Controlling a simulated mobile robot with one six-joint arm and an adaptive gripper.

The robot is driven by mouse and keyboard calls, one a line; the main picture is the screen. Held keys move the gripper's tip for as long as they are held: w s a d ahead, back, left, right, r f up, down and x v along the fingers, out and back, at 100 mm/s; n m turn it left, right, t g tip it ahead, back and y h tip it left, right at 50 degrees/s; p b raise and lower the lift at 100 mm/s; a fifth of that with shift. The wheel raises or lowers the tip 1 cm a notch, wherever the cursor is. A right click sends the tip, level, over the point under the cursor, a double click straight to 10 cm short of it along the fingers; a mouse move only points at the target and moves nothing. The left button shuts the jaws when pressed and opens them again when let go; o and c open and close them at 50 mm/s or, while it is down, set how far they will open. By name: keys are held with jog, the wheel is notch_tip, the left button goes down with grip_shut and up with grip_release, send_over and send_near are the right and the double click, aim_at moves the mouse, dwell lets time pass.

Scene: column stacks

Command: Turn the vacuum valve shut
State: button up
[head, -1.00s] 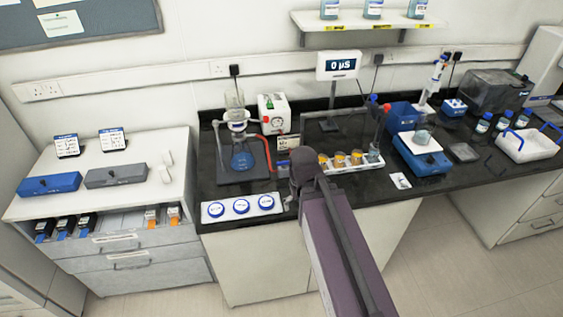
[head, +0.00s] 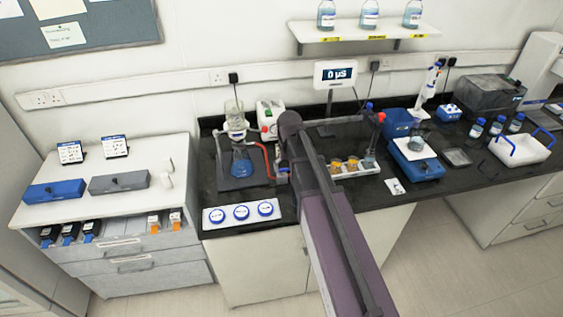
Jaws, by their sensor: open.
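A filter flask (head: 242,161) with blue liquid stands on a dark base at the back left of the bench, a glass funnel (head: 234,120) on top. A red hose (head: 266,160) curves from the flask down to the right, towards small parts beside my arm. A white pump-like unit (head: 268,115) with a red knob stands behind, partly hidden by my arm. I cannot single out the vacuum valve or tell its handle position. My arm rises from the lower right, its dark joint in front of the pump's right side. My gripper does not show; the arm appears to hide it.
A white panel (head: 241,213) with round blue-rimmed discs lies at the bench's front left edge. A tray of small amber-filled vessels (head: 355,168) lies right of my arm. A blue balance-like device (head: 416,163) stands farther right. The conductivity display (head: 338,74) stands behind.

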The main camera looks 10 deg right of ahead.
notch_tip(320, 180, up, 4)
jog(key=p, duration=0.3)
send_over(282, 169)
jog(key=shift+w+f, duration=0.15)
jog(key=shift+f+b, duration=0.15)
jog(key=shift+b, duration=0.2)
notch_tip(282, 169, down, 14)
jog(key=b, duration=1.3)
jog(key=shift+r, duration=0.25)
jog(key=shift+c, duration=0.2)
jog(key=c, duration=0.9)
